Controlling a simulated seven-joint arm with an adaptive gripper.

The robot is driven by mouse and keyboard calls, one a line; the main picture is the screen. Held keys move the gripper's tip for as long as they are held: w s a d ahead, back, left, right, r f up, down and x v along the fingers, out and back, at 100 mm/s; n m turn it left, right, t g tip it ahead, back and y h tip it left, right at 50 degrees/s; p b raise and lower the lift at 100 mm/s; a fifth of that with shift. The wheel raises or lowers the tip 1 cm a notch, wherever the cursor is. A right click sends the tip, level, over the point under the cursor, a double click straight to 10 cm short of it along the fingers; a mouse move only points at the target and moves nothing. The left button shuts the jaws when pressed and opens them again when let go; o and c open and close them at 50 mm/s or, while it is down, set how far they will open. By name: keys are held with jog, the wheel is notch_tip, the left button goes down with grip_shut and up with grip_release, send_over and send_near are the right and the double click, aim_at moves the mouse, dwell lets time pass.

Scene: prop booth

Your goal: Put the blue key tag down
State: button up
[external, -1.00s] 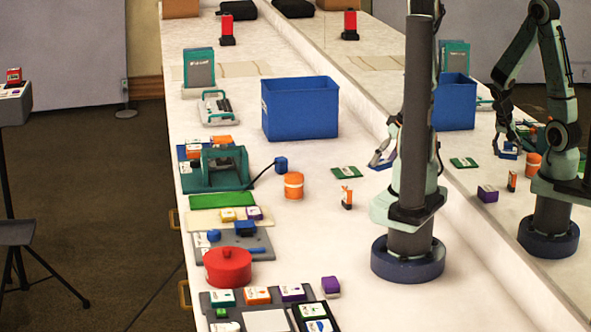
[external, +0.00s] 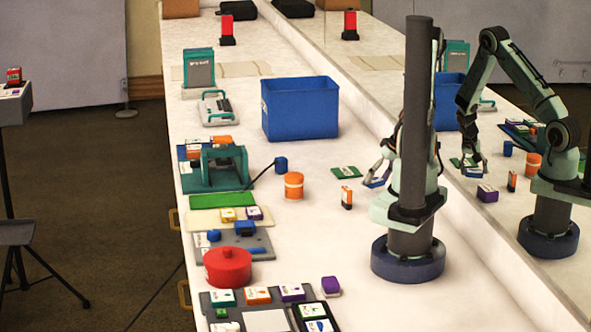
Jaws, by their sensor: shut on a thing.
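The blue key tag (external: 375,183) is a small flat blue piece in the right middle of the external view, between my gripper's fingers. My gripper (external: 378,177) is shut on it, with the fingers pointing down and left. The tag is low, close to the white counter; I cannot tell whether it touches. The mirror along the right side shows the tag (external: 473,172) and my gripper again. My arm's upright links hide part of the wrist.
A green card (external: 346,172) lies just left of the tag. A blue bin (external: 300,108) stands behind.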

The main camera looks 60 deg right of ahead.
jog(key=shift+f, duration=1.1)
jog(key=shift+f, duration=0.1)
jog(key=o, duration=1.2)
